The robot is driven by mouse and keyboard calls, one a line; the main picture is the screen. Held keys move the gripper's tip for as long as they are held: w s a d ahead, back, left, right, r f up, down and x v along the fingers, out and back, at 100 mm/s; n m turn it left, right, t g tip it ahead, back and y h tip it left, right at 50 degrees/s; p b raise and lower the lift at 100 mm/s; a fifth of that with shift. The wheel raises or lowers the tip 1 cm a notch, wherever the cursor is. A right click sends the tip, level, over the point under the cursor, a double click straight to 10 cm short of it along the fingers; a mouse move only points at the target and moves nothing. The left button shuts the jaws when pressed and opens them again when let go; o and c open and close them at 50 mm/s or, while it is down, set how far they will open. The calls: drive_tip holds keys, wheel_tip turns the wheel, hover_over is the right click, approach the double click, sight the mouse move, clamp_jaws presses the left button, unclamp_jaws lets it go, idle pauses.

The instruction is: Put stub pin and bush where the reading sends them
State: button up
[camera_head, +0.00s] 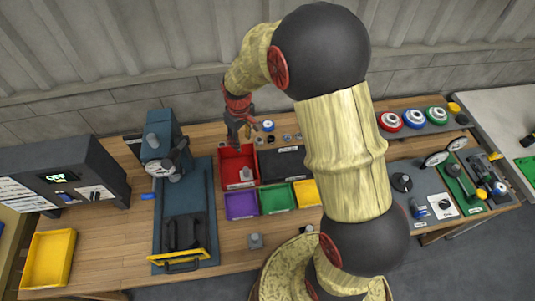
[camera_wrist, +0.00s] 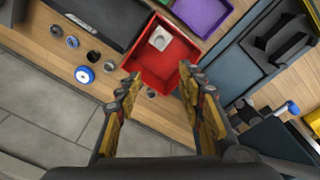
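My gripper (camera_head: 238,122) is open and empty. In the wrist view its spread fingers (camera_wrist: 160,76) are over the back edge of the bench, near the red bin (camera_wrist: 157,77). The red bin holds a pale grey block with a round hole (camera_wrist: 160,38). Several small round grey parts (camera_wrist: 93,56) stand in a row along the bench edge, beside a blue disc with a white centre (camera_wrist: 85,75). Another small grey part (camera_wrist: 151,93) sits near the bin, between the fingers in the picture. I cannot tell which parts are the stub pin and the bush.
Purple (camera_head: 241,205), green (camera_head: 277,198) and yellow (camera_head: 306,193) bins and a black tray (camera_head: 283,165) adjoin the red bin. A blue press with a dial (camera_head: 160,165) stands left. A dark box has a green display (camera_head: 61,178) seemingly reading OFF. Gauges (camera_head: 435,159) stand right.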

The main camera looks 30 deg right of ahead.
drive_tip(key=s+a+r+m+t, duration=0.1)
drive_tip(key=s+r, duration=0.4)
drive_tip(key=r, duration=0.3)
drive_tip(key=s+r+m+t, duration=0.1)
drive_tip(key=s+r, duration=0.3)
drive_tip(key=r, duration=0.5)
drive_tip(key=s+r+m+t, duration=0.1)
drive_tip(key=s+r, duration=0.3)
drive_tip(key=s, duration=0.4)
drive_tip(key=s+r+m+t, duration=0.1)
drive_tip(key=s+r, duration=0.2)
drive_tip(key=s, duration=0.6)
drive_tip(key=shift+a+r, duration=0.4)
